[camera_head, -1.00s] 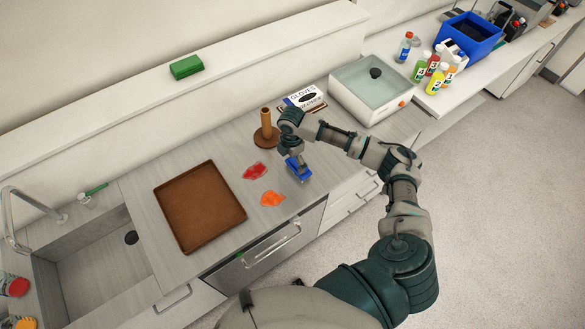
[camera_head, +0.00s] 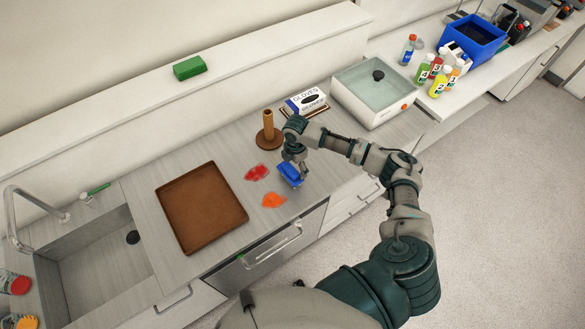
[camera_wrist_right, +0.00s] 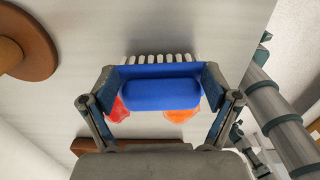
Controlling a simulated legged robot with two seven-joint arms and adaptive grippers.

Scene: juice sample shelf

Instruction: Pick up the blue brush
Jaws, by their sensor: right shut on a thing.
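The blue brush (camera_head: 290,174) is at my right gripper on the counter, right of the red and orange spills. In the right wrist view the brush (camera_wrist_right: 160,88) has a blue body with a rounded grip and a row of white bristles along the far side. My right gripper (camera_head: 292,166) is shut on it from above; in the wrist view its two fingers (camera_wrist_right: 160,92) press the brush's left and right ends. I cannot tell whether the bristles touch the counter. My left gripper is not in view.
A red spill (camera_head: 257,172) and an orange spill (camera_head: 274,200) lie beside the brush. A brown tray (camera_head: 242,217) is at left. A brown paper towel stand (camera_head: 268,130), a gloves box (camera_head: 305,102) and a glass-topped container (camera_head: 345,88) stand behind.

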